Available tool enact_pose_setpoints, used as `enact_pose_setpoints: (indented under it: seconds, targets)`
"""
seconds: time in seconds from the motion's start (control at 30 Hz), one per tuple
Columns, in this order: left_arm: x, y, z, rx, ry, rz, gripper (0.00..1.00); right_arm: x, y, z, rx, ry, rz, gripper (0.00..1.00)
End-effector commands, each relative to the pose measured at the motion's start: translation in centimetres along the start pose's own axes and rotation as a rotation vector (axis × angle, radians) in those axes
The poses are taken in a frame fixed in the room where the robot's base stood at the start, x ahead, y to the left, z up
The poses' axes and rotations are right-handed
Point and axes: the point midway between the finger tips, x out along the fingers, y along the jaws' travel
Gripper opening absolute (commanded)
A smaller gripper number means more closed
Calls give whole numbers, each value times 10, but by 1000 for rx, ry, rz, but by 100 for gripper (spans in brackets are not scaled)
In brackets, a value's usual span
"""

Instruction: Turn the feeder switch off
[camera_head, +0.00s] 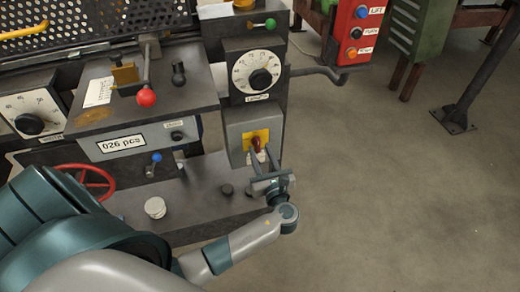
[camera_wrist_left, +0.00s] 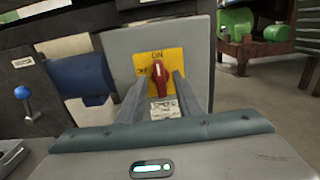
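The feeder switch is a red knob (camera_head: 256,143) on a yellow plate (camera_head: 249,138), set in a grey box on the machine's front. In the left wrist view the red knob (camera_wrist_left: 159,75) stands about upright, below the word ON; smaller marking left of it is hard to read. A white label (camera_wrist_left: 165,109) sits under the plate, partly unreadable. My left gripper (camera_head: 262,168) is in front of the switch, slightly below it in the head view. Its fingers (camera_wrist_left: 160,88) are open, apart on either side of the knob in the wrist view; contact cannot be told. My right gripper is not shown.
A dial (camera_head: 260,78) is above the switch, and a grey crank handle (camera_head: 325,72) juts out at right. A red-ball lever (camera_head: 146,97), a blue-knob lever (camera_head: 155,159) and a red handwheel (camera_head: 92,182) are to the left. Open floor lies right.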

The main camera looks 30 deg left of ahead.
Motion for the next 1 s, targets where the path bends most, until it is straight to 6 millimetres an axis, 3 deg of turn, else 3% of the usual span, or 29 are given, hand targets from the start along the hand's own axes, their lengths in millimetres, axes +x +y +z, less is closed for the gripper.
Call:
enact_pose_setpoints:
  seconds: [0.13, 0.47, 0.6, 1.0]
  targets:
    - [10, 0, 1, 1, -2, 1, 32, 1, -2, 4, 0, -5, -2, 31]
    - [12, 0, 0, 0, -1, 1, 32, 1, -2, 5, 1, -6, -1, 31]
    - [12, 0, 0, 0, -1, 1, 1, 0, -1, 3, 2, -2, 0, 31]
    - [11, 0, 0, -26, -1, 1, 0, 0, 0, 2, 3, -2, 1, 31]
